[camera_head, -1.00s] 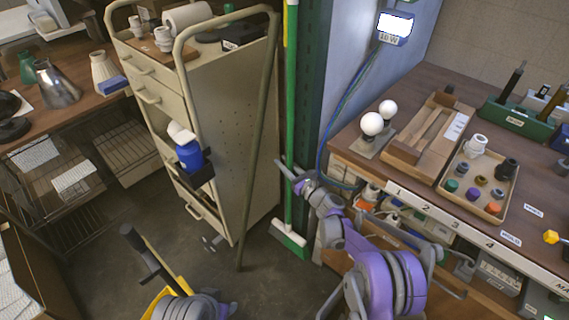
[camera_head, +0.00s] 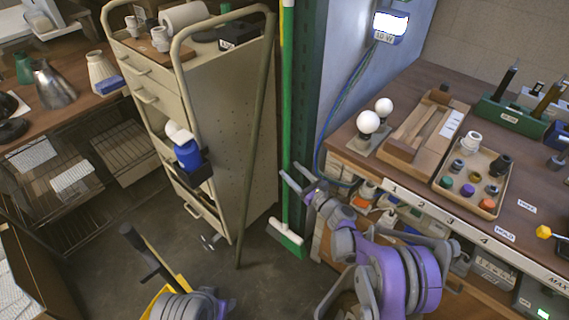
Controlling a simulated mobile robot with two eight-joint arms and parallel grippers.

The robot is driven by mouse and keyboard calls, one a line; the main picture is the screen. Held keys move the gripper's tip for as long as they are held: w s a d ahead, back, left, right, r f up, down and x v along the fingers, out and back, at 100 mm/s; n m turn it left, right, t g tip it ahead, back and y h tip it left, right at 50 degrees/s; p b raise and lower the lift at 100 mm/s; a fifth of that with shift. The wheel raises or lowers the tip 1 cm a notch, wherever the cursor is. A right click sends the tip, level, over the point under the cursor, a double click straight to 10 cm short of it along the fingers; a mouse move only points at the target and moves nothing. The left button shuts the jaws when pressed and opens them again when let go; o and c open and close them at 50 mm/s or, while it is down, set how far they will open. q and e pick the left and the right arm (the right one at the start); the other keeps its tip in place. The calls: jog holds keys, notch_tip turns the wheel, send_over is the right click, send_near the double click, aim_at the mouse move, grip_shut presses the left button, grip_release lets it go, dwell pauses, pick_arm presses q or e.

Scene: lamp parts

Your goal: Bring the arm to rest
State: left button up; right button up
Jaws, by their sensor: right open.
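My right arm, purple and grey, comes in from the bottom right and is bent. Its right gripper (camera_head: 292,177) is open and empty, with its two grey fingers apart. It is in front of the green broom handle and left of the workbench front. Of my left arm only a purple and grey part (camera_head: 193,304) shows at the bottom edge.
A workbench (camera_head: 420,200) at right bears a wooden box, a tray (camera_head: 488,207) of small parts and white bulbs (camera_head: 368,122). A beige cart (camera_head: 222,130) stands left of the green broom (camera_head: 287,238). A yellow object (camera_head: 160,301) with a dark handle stands at bottom left.

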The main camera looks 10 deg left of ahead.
jog(key=v, duration=0.5)
jog(key=shift+a, duration=0.1)
jog(key=shift+r, duration=0.1)
